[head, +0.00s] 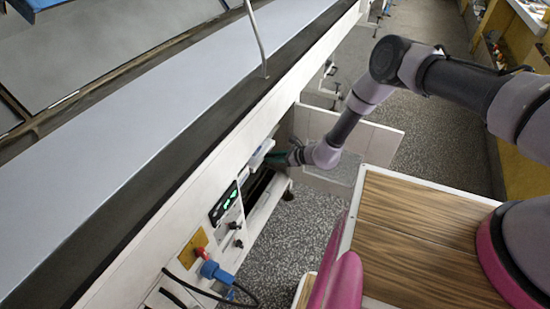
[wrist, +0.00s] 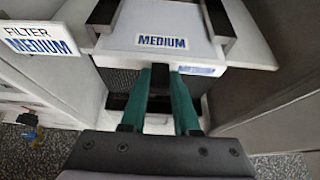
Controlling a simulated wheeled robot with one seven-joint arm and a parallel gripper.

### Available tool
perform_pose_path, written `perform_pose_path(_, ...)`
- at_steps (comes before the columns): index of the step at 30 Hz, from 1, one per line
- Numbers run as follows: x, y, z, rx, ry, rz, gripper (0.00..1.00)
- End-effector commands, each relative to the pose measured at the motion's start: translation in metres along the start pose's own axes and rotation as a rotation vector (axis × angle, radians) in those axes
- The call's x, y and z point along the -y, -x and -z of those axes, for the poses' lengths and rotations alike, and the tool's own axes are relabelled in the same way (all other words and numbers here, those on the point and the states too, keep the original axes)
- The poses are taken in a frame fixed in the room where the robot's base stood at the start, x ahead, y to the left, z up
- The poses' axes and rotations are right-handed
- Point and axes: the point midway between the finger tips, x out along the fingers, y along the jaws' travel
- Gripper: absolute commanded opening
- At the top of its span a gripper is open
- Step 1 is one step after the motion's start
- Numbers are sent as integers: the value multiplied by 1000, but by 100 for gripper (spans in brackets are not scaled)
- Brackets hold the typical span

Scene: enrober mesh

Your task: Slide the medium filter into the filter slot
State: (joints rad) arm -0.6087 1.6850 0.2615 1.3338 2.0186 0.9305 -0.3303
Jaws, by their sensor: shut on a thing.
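The medium filter (wrist: 205,52) is a pale panel with a blue "MEDIUM" label, in the upper middle of the wrist view. My gripper (wrist: 160,84) has teal fingers shut on a dark grip at the filter's near edge. In the head view my gripper (head: 284,158) is at the machine's side, beside a small pale piece that seems to be the filter. A white "FILTER MEDIUM" sign (wrist: 40,38) is left of the filter. The filter lies between pale side walls, above a dark mesh-like face. How far it sits in the slot is hidden.
An open pale door panel (head: 375,141) stands behind my gripper in the head view. A control panel with a green display (head: 223,204) and a blue connector (head: 214,271) with cables are nearer on the machine. A wood-topped surface (head: 415,235) is at right. Speckled floor lies between.

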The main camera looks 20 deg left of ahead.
Motion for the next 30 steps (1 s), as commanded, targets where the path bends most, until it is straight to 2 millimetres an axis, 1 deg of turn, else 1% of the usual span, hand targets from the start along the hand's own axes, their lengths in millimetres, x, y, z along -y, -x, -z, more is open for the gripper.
perform_pose_path(30,0,-23,-13,1,0,0,0)
